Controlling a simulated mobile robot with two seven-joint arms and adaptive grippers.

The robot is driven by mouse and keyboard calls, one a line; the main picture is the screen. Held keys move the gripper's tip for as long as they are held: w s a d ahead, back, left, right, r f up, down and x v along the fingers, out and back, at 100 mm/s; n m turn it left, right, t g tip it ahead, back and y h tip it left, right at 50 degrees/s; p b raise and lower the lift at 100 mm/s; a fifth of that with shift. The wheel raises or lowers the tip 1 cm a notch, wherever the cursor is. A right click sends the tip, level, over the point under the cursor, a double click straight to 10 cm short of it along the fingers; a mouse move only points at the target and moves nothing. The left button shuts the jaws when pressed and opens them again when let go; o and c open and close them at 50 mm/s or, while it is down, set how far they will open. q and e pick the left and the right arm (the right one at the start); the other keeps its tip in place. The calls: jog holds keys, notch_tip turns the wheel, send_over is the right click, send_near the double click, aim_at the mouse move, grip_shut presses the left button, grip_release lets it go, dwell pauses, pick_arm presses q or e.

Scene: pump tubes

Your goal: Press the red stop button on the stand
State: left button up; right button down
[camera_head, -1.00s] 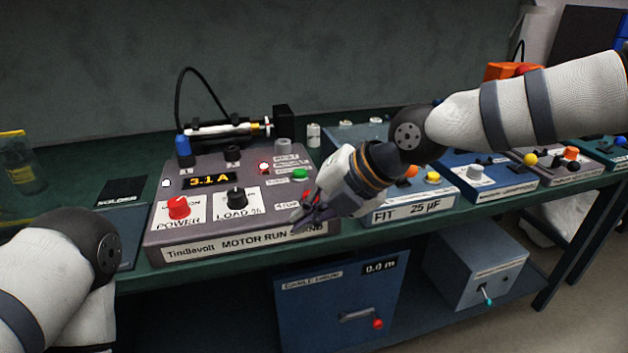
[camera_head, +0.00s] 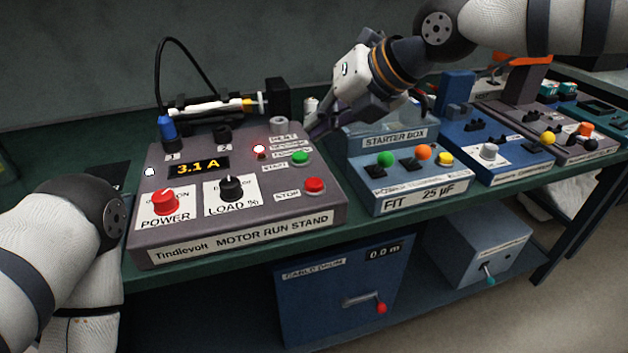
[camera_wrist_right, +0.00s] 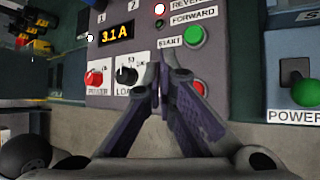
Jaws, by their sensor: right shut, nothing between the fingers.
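The motor run stand (camera_head: 215,242) is a grey sloped box on the bench. Its red stop button (camera_head: 314,186) is at the front right of the panel, below the green start button (camera_head: 300,157). In the right wrist view the stop button (camera_wrist_right: 198,88) shows just right of the fingers, partly hidden. My right gripper (camera_head: 308,130) is shut and empty, raised above the panel's back right side, apart from the stop button. Its fingertips meet in the right wrist view (camera_wrist_right: 160,76). My left arm comes in at the left; its gripper is out of view.
The stand also has a red power switch (camera_head: 165,202), a black load knob (camera_head: 231,188), a display (camera_head: 198,167) reading 3.1 A and a lit lamp (camera_head: 259,150). A blue starter box (camera_head: 410,178) stands close at the right, with more boxes beyond.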

aim_at(318, 180)
pick_arm(q)
jog(key=shift+s+f+g+b, duration=0.3)
jog(key=shift+s+f+b, duration=0.1)
jog(key=shift+s+f, duration=0.2)
pick_arm(e)
notch_tip(318, 180, down, 7)
jog(key=shift+r, duration=0.1)
dwell(1.0)
jog(key=shift+f, duration=0.4)
pick_arm(q)
jog(key=shift+s+f, duration=0.1)
jog(key=shift+f, duration=0.05)
pick_arm(e)
jog(key=shift+f, duration=0.65)
dwell(0.5)
pick_arm(q)
jog(key=shift+w+r, duration=0.2)
jog(key=shift+r, duration=0.05)
pick_arm(e)
jog(key=shift+r, duration=1.1)
jog(key=shift+r+p, duration=0.4)
jog(key=shift+r, duration=2.1)
pick_arm(q)
jog(key=shift+w+r, duration=0.4)
jog(key=shift+w, duration=0.05)
